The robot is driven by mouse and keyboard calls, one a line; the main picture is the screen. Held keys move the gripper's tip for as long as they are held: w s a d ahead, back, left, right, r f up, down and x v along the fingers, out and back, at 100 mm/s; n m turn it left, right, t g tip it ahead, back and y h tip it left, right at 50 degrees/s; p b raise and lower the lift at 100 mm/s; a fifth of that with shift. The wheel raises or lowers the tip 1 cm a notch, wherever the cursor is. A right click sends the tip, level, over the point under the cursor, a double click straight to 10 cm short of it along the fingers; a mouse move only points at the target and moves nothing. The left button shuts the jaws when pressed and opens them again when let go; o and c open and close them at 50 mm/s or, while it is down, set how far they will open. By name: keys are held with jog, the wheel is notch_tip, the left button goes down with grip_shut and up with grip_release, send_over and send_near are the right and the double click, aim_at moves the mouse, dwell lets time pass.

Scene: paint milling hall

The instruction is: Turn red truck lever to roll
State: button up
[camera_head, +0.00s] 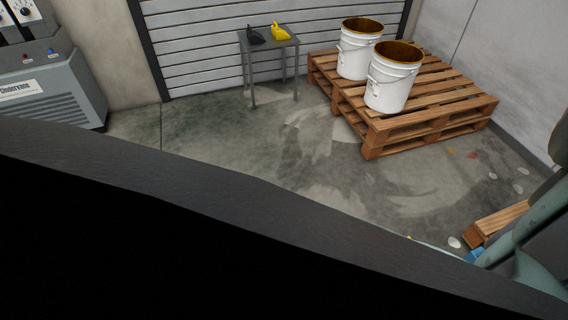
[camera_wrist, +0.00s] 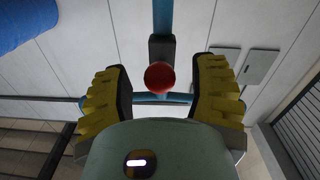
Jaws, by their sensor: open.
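A round red knob (camera_wrist: 160,76) shows in the wrist view, in front of a dark block on a blue upright bar (camera_wrist: 163,16). I take it for the end of the red truck lever; its shaft is hidden behind it. My gripper (camera_wrist: 165,66) is open, with one yellow-padded finger to the left and one to the right of the knob. I see a gap on both sides of it. How far the knob lies beyond the fingertips is hard to tell. The lever is not visible in the head view.
In the head view, a wooden pallet (camera_head: 375,138) carries two white buckets (camera_head: 392,85). A small grey table (camera_head: 270,41) holds a black and a yellow item. A grey machine (camera_head: 60,85) stands at left. The floor between is clear. A dark shape blocks the lower part.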

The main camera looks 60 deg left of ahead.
jog(key=shift+w+d, duration=0.1)
jog(key=shift+w, duration=0.4)
jog(key=shift+s, duration=0.1)
grip_shut()
